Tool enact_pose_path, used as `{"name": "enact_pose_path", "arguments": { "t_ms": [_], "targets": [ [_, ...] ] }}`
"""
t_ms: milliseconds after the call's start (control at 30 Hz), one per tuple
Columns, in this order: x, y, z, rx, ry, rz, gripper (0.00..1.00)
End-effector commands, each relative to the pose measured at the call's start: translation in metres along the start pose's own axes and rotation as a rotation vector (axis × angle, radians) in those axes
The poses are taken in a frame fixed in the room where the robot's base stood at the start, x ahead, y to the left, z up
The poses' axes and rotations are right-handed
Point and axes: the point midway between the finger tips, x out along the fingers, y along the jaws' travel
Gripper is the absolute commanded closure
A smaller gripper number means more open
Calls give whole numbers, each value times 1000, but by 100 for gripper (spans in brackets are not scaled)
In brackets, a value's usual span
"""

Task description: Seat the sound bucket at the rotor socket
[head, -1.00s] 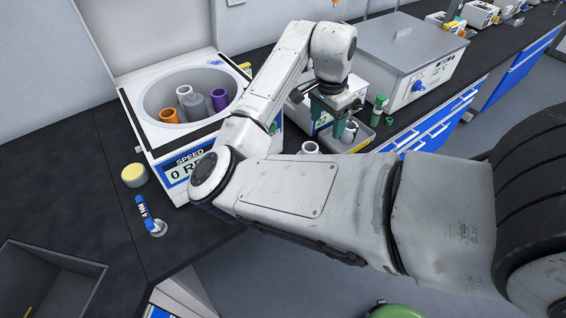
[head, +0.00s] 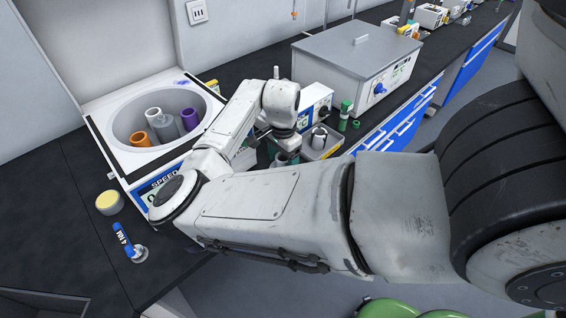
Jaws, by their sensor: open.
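The open centrifuge (head: 97,125) stands at the left of the bench. In its round bowl I see an orange bucket (head: 140,139), a pale bucket (head: 153,116), a purple bucket (head: 189,119) and a grey piece (head: 167,130) in the middle, which may be the rotor hub. I cannot make out an empty rotor socket. A shiny metal bucket (head: 318,139) stands in a grey tray (head: 331,150) right of the centrifuge. My gripper (head: 286,156) is open, pointing down left of that tray, apart from the metal bucket. My arm partly hides its fingertips.
Dark bench is bare at the left.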

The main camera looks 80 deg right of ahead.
Motion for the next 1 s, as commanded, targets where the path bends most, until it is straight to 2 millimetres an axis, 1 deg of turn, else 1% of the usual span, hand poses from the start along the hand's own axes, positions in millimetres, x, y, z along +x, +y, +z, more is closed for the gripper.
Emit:
{"name": "enact_pose_path", "arguments": {
  "t_ms": [33,133,367,933,1000],
  "targets": [
    [6,1,0,1,-2,3,27],
    [12,1,0,1,-1,1,27],
    [14,1,0,2,0,1,27],
    [14,1,0,1,0,1,81],
    [14,1,0,1,0,1,82]
  ]
}}
